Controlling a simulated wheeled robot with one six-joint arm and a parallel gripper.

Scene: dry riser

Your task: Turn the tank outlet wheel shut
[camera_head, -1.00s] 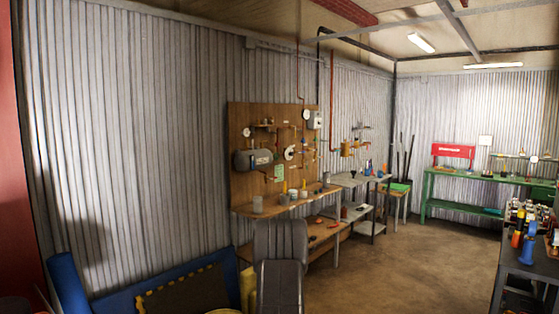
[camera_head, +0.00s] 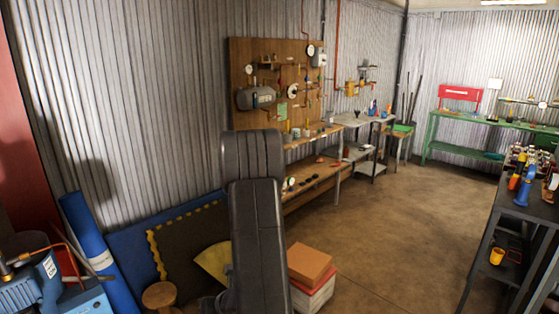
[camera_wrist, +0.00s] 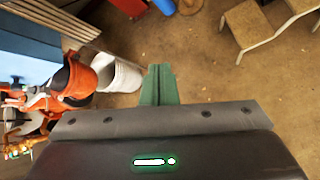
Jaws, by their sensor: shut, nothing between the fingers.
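A wooden board (camera_head: 238,58) stands against the corrugated wall in the head view. A grey cylindrical tank (camera_head: 254,97) is mounted low on its left side. Thin pipes and small fittings run to the tank's right, with a round white dial (camera_head: 292,89) among them. The tank outlet wheel is too small to pick out, and my dark arm covers part of the bench below. My gripper (camera_wrist: 159,68) shows in the wrist view as green fingers shut together with nothing between them, over bare floor. It is not seen in the head view and is apart from the board.
A wooden bench (camera_head: 318,133) runs below the board. Orange and white boxes (camera_head: 311,262), a round wooden stool (camera_head: 159,295) and a blue roll (camera_head: 92,240) stand nearby. A dark bench (camera_head: 510,205) is at right. The floor between is clear. A white bucket (camera_wrist: 122,77) lies left in the wrist view.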

